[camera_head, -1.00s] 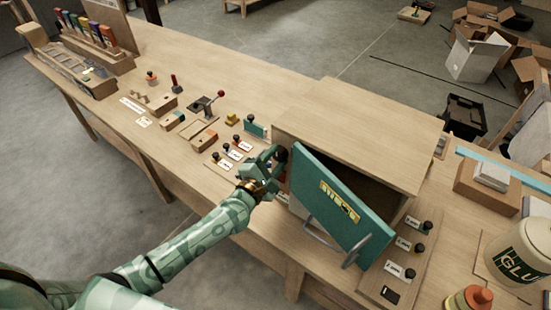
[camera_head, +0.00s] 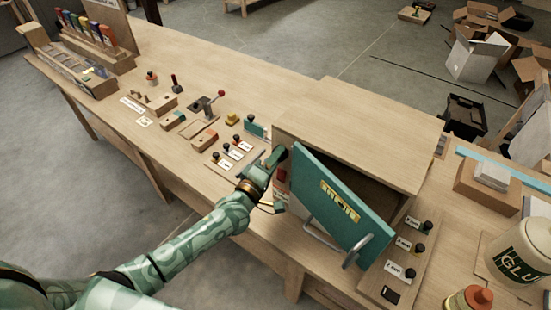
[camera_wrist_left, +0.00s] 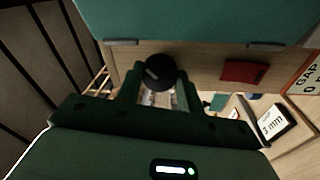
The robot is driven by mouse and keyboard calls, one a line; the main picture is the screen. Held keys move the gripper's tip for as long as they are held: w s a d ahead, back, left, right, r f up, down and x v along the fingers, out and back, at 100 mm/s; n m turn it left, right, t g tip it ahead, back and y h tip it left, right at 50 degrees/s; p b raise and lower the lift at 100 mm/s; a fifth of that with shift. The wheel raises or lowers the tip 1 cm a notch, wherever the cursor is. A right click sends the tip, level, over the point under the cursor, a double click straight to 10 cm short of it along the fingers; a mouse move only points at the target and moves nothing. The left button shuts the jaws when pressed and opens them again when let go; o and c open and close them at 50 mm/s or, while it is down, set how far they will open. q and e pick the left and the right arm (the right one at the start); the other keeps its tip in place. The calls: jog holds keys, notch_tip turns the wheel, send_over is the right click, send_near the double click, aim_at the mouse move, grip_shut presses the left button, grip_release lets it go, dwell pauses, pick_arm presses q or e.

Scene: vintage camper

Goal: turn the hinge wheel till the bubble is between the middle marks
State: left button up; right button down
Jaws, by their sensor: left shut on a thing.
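The teal door (camera_head: 330,225) with a grey handle stands ajar on the front of a wooden cabinet. A yellow level (camera_head: 340,201) with dark marks is fixed on its face. The bubble is too small to place surely against the marks. My left gripper (camera_head: 279,157) is at the door's upper left corner, shut on the dark hinge wheel, which shows as a round black knob (camera_wrist_left: 160,71) between the fingers in the left wrist view. The wheel is mostly hidden by the gripper in the head view. My right gripper is not in view.
The wooden cabinet (camera_head: 365,115) stands on a long bench. Several labelled black-knobbed pieces (camera_head: 232,155) lie left of it, and more (camera_head: 410,245) lie right of the door. A red block (camera_wrist_left: 244,71) sits near the wheel. A glue tub (camera_head: 522,255) stands at the right.

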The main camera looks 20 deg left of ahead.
pick_arm(q)
jog(key=m+h, duration=0.1)
jog(key=m, duration=0.5)
jog(key=shift+m, duration=0.3)
dwell(0.4)
jog(key=o, duration=1)
jog(key=b+v, duration=0.1)
jog(key=v, duration=1.5)
jog(key=shift+s+a+f, duration=0.1)
jog(key=shift+f, duration=0.05)
